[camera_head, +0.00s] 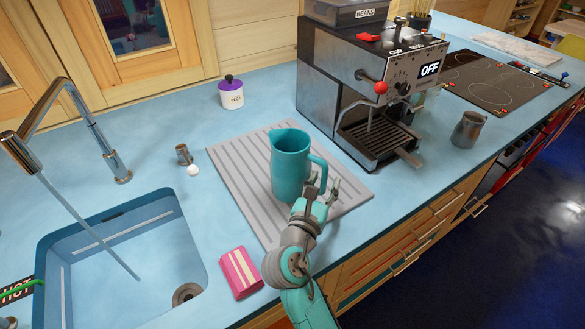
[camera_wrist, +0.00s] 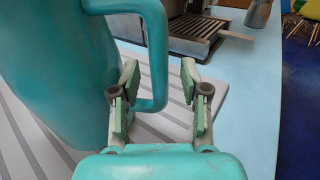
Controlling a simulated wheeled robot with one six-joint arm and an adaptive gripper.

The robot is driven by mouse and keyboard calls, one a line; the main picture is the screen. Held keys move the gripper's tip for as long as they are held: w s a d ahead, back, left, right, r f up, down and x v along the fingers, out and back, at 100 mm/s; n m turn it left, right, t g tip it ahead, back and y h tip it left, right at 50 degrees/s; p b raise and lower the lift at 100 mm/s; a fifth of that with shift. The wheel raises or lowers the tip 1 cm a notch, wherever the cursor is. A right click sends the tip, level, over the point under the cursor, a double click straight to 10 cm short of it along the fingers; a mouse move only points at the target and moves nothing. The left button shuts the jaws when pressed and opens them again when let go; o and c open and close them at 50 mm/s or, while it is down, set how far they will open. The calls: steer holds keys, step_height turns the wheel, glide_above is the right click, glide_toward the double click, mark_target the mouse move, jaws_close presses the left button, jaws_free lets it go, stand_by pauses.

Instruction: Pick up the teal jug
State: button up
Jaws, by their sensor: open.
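The teal jug (camera_head: 289,168) stands upright on a grey ribbed mat (camera_head: 236,181) on the blue counter, with its handle toward the right. In the wrist view the jug body (camera_wrist: 60,75) fills the left side and its handle (camera_wrist: 158,60) comes down in the middle. My gripper (camera_head: 323,186) is open at the handle side of the jug, and it also shows in the wrist view (camera_wrist: 158,85). The lower part of the handle appears between the two fingers, with the left finger toward the jug body. I see no clear contact.
An espresso machine (camera_head: 335,75) stands behind and right of the mat. A sink (camera_head: 130,262) is at the left, with a pink packet (camera_head: 241,272) beside it. A small metal cup (camera_head: 183,154), a white egg-like object (camera_head: 193,170) and a lidded pot (camera_head: 231,95) stand left of the mat.

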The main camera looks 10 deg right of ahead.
jaws_close()
steer(key=shift+r, duration=0.15)
